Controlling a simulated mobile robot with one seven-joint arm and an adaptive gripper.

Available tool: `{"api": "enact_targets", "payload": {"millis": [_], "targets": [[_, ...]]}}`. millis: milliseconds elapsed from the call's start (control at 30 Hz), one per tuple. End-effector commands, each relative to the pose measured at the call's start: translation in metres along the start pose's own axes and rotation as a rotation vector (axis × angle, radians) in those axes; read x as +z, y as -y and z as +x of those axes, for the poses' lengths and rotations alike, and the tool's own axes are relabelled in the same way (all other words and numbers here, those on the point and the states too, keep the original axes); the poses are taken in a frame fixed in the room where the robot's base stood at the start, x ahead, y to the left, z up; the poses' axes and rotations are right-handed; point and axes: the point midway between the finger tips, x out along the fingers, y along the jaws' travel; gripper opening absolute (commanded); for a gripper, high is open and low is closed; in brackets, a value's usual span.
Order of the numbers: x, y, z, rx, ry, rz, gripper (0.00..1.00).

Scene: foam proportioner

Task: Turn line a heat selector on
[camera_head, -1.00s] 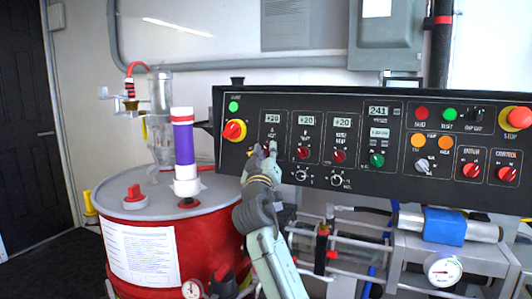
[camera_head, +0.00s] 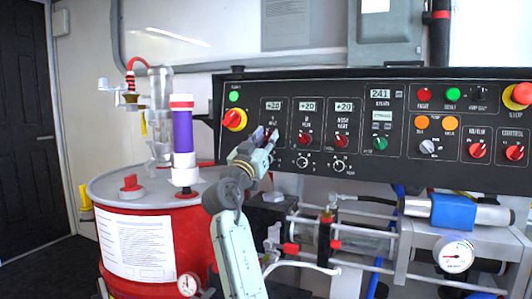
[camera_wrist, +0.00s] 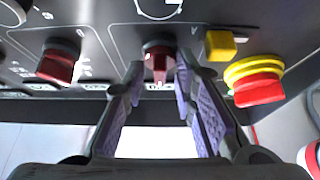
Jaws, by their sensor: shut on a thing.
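The line A heat selector is a small red knob (camera_head: 273,137) on the black control panel, under the leftmost display. My gripper (camera_head: 266,142) reaches up to it from below and partly covers it. In the wrist view the red knob (camera_wrist: 158,64) lies between the tips of my two purple-padded fingers (camera_wrist: 160,72), which are shut on it. Its red handle stands about upright in that view. Whether it points to on or off cannot be read.
A yellow-and-red emergency knob (camera_head: 234,119) is left of the selector. Other red selectors (camera_head: 305,139) sit to the right. A red drum (camera_head: 190,235) with a purple-banded tube (camera_head: 182,130) stands at left. Pipes and a gauge (camera_head: 455,254) are below the panel.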

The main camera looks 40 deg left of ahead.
Motion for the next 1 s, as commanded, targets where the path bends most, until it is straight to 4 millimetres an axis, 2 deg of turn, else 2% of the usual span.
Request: {"api": "enact_targets", "payload": {"millis": [500,1000], "targets": [[-0.0012,0.0024,0.0008,0.23,0.003,0.33,0.0],[-0.0001,0.0025,0.0005,0.298,0.002,0.431,0.0]]}}
